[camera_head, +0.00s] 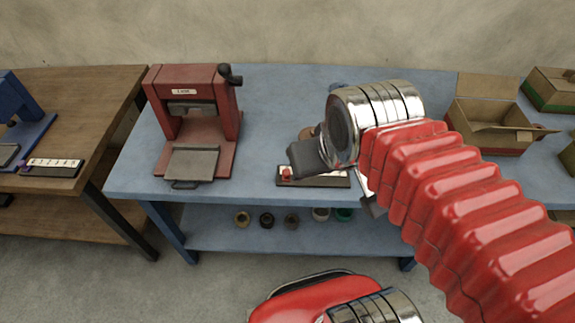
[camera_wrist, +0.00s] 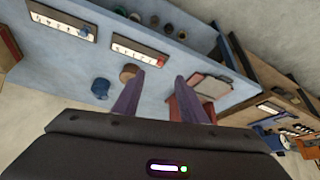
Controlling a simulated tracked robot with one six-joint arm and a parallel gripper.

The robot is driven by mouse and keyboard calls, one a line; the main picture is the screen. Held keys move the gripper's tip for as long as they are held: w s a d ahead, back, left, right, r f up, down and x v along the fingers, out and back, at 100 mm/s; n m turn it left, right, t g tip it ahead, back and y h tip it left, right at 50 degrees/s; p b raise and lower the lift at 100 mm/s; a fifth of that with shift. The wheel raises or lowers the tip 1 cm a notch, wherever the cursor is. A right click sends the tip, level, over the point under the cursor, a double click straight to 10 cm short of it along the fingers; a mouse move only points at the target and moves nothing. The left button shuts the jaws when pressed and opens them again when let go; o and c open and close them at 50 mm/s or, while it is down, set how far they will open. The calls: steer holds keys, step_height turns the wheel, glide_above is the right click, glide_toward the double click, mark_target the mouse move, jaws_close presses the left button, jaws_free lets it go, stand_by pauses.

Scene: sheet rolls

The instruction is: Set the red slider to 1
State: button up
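The red slider (camera_head: 287,172) sits at the left end of a dark-framed white number strip (camera_head: 318,180) near the blue table's front edge. In the wrist view the red slider (camera_wrist: 134,62) is at the right end of its numbered strip (camera_wrist: 116,44); the digits are too small to read surely. My gripper (camera_wrist: 162,76) is open and empty, with its two dark fingers apart. In the head view my wrist hides part of the strip.
A red press (camera_head: 194,112) stands left on the blue table (camera_head: 262,95). A second strip with a blue slider (camera_wrist: 83,31) lies near the red one. Brown (camera_wrist: 128,72) and blue (camera_wrist: 101,88) round things stand close by. An open cardboard box (camera_head: 490,137) is right.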

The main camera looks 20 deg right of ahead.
steer(key=w+f+g, duration=0.1)
steer(key=w+g, duration=0.2)
steer(key=w, duration=0.6)
steer(key=g, duration=0.3)
glide_above(286, 172)
step_height(286, 172, down, 6)
steer(key=shift+f+m, duration=0.25)
steer(key=shift+m, duration=0.05)
step_height(286, 172, down, 14)
steer(key=shift+r, duration=0.1)
steer(key=shift+c, duration=0.3)
jaws_close()
stand_by(0.3)
